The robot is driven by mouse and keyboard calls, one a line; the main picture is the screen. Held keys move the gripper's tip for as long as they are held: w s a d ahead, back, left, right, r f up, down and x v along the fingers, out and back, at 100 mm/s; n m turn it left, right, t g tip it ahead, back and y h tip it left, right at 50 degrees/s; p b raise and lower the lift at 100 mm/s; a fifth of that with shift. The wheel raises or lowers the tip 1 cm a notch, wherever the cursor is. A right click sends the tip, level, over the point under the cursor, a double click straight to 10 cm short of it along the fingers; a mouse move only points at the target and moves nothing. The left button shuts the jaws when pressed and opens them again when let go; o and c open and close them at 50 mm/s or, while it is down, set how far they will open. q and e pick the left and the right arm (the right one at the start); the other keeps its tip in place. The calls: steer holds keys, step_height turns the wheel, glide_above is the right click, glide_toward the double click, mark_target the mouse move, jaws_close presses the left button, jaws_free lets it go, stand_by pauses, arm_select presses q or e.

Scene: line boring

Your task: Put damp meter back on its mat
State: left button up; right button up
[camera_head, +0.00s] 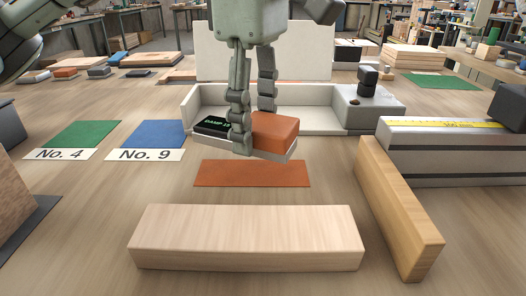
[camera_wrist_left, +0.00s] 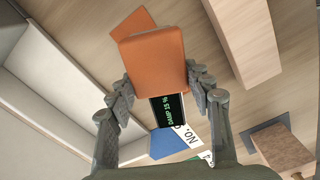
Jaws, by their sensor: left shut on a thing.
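The damp meter (camera_head: 275,133) has an orange block, a black display with green text and a pale base. My left gripper (camera_head: 254,128) points down and is shut on it. The meter is held in the air, apart from the table, just behind and above the orange mat (camera_head: 252,174). In the left wrist view the meter (camera_wrist_left: 155,65) sits between the two fingers, with its display toward the palm. Part of the orange mat (camera_wrist_left: 131,24) shows past it; the rest is hidden. My right gripper is not in view.
A green mat (camera_head: 82,134) labelled No. 4 and a blue mat (camera_head: 152,134) labelled No. 9 lie left. A pale wood block (camera_head: 245,240) lies in front, another (camera_head: 400,205) at right. A white open tray (camera_head: 320,118) stands behind the meter.

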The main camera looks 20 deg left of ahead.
mark_target(263, 175)
arm_select(q)
steer(key=shift+w+d+f, duration=0.3)
steer(key=shift+d+f, duration=0.1)
steer(key=shift+d, duration=0.05)
steer(key=shift+f, duration=1.9)
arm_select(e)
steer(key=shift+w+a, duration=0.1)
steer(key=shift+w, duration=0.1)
arm_select(q)
steer(key=shift+f, duration=0.15)
steer(key=o, duration=1.4)
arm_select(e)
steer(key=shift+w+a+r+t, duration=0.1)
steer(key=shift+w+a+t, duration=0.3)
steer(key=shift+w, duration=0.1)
